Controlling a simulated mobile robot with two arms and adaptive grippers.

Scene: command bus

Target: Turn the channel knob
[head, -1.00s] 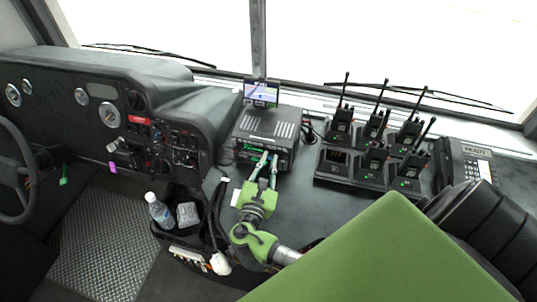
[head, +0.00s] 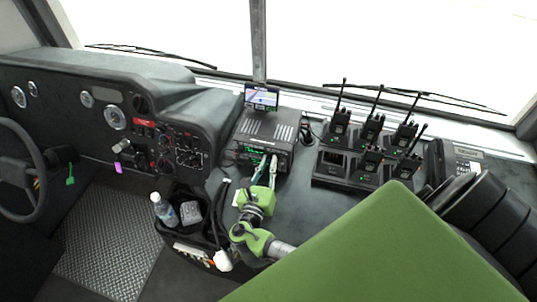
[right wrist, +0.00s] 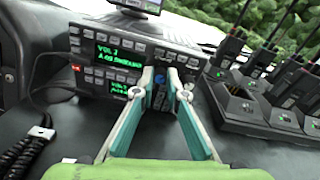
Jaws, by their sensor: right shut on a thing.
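The radio unit (head: 262,143) is a dark box with green lit displays on its front. It also shows in the right wrist view (right wrist: 130,48), where one green display reads "VOL". My right gripper (head: 270,163) is at the right part of the radio's front. In the right wrist view my right gripper (right wrist: 160,80) has its two fingertips close together on the channel knob (right wrist: 158,86). A small bluish part of the knob shows between the fingers; the rest is hidden. My left gripper is not in view.
A small screen (head: 262,97) stands on top of the radio. A rack of several handheld radios (head: 343,168) stands to its right. A phone (head: 462,158) is at the far right. A coiled cord (right wrist: 20,155) lies left of my right gripper. A bottle (head: 164,211) stands in a bin below.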

